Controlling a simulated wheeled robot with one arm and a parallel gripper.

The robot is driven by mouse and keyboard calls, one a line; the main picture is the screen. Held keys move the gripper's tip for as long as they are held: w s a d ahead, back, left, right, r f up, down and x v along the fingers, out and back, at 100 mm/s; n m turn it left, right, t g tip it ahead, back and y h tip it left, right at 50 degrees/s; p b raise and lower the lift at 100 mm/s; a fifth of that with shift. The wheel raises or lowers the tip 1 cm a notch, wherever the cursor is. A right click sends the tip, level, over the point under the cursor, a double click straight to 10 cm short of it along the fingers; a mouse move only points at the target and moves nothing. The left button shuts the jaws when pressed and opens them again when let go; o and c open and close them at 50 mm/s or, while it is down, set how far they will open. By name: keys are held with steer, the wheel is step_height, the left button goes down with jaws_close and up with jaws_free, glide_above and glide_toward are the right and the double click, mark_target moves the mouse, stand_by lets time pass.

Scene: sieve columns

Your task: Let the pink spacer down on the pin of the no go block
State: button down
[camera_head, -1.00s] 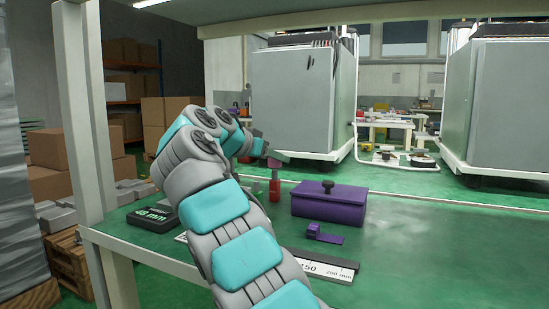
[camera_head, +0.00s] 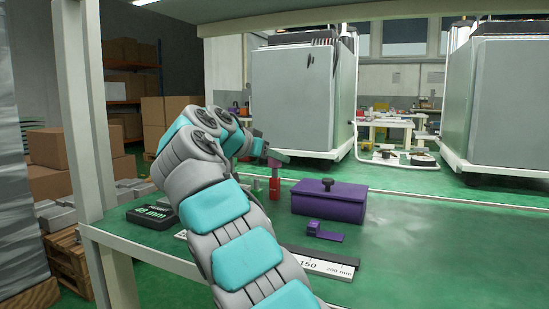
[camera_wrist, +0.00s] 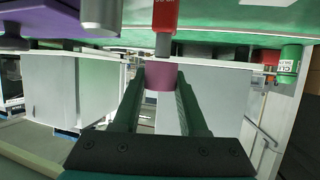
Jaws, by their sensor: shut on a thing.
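The pink spacer (camera_wrist: 160,77) is a short cylinder held between the two fingers of my gripper (camera_wrist: 160,92), which is shut on it. The wrist view is upside down. There the red no go block (camera_wrist: 164,14) stands in line with the spacer, its grey pin (camera_wrist: 163,45) pointing at it. The pin's end meets the spacer's near edge in the picture; I cannot tell whether it is inside the bore. In the head view the small pink spacer (camera_head: 274,162) is above the upright red block (camera_head: 275,186), and my arm hides most of the gripper.
A purple box with a dark knob (camera_head: 328,200) and a small purple piece (camera_head: 324,231) are right of the block. A ruler (camera_head: 320,263) lies at the front edge and a 48 mm display (camera_head: 152,215) at left. A green cylinder (camera_wrist: 290,60) shows in the wrist view.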

steer(key=shift+f, duration=0.25)
stand_by(0.5)
steer(key=shift+c, duration=1.8)
jaws_free()
steer(key=p+v, duration=0.1)
steer(key=v, duration=0.7)
